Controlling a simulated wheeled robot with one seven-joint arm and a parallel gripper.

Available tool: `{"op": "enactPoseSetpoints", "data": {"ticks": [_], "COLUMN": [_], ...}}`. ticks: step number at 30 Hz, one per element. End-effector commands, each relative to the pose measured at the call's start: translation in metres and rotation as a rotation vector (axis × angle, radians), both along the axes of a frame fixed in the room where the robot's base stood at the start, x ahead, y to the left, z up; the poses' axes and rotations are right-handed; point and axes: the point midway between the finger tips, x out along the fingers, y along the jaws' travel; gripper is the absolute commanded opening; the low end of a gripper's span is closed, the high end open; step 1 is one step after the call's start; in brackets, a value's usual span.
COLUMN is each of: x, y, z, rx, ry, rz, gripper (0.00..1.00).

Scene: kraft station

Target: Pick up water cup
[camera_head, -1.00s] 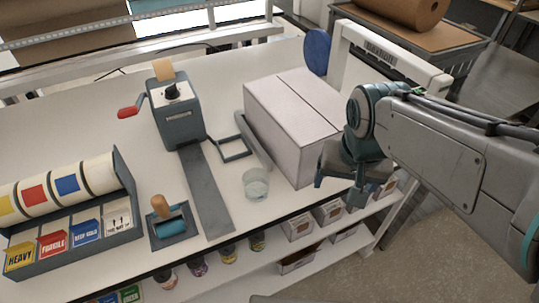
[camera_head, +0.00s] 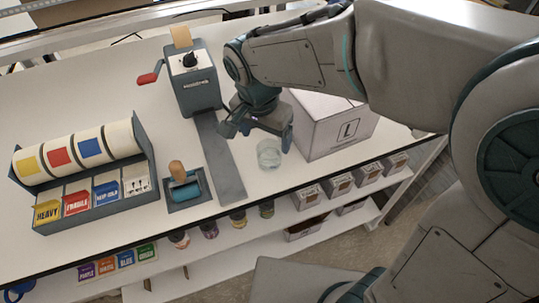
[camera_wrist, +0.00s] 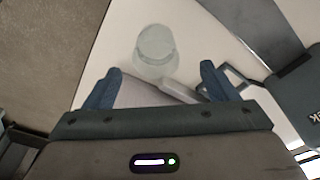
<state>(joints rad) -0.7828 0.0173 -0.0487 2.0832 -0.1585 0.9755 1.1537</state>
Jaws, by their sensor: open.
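The water cup (camera_head: 269,153) is a small clear cup standing upright on the white table, near its front edge. It also shows in the wrist view (camera_wrist: 156,46), ahead of the fingertips and roughly between them. My gripper (camera_head: 256,133) is above the table, just behind and to the left of the cup in the head view. Its two fingers (camera_wrist: 160,84) are spread apart with nothing between them. The cup is apart from the fingers as far as the wrist view shows.
A white box (camera_head: 335,125) stands right of the cup, partly hidden by my arm. A grey dispenser (camera_head: 192,80) with a long grey strip (camera_head: 222,165) is to the left. A roller (camera_head: 184,184) and a label rack (camera_head: 85,180) stand farther left. Jars and small boxes fill the lower shelf.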

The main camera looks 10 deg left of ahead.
Motion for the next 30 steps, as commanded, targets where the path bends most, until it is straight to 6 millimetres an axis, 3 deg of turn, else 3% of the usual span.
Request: {"op": "enactPoseSetpoints", "data": {"ticks": [3,10,18,27,30], "x": [0.002,0.004,0.009,0.01,0.01], "y": [-0.001,-0.004,-0.009,-0.009,-0.009], "z": [-0.016,-0.032,-0.069,-0.074,-0.074], "rx": [-0.001,-0.002,-0.001,0.002,0.002], "ry": [0.001,0.002,0.001,-0.001,-0.001], "rz": [0.001,0.001,0.0,0.0,0.0], "gripper": [0.8,0.8,0.8,0.8,0.52]}}
